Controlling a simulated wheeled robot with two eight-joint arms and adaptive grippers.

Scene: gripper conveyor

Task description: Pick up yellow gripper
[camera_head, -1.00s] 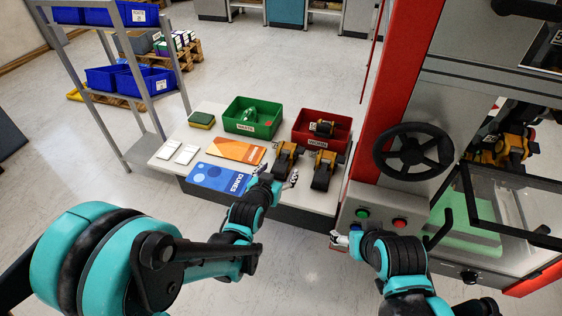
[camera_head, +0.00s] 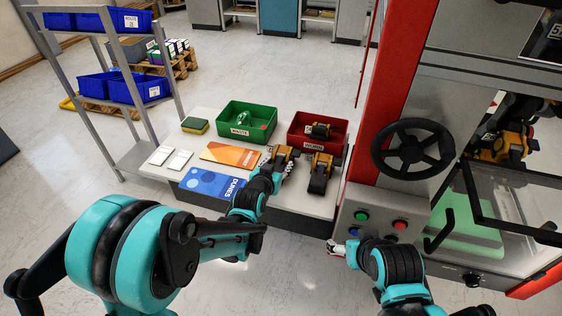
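One yellow-and-black gripper (camera_head: 284,153) lies on the white table, to the left of a second similar one (camera_head: 319,174). My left gripper (camera_head: 278,168) is at the near end of the left one, its fingers apart on either side of that end. I cannot tell whether they touch it. Another yellow-and-black piece (camera_head: 320,131) sits in the red bin. My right gripper (camera_head: 336,247) is low in front of the machine's button panel, away from the table; its fingers are too small to read.
The table (camera_head: 210,125) also holds a green bin (camera_head: 230,134), a red bin (camera_head: 339,143), an orange booklet (camera_head: 232,155), a blue booklet (camera_head: 210,184), white cards and a sponge (camera_head: 195,125). The red-framed machine with a black handwheel (camera_head: 412,149) stands close on the right.

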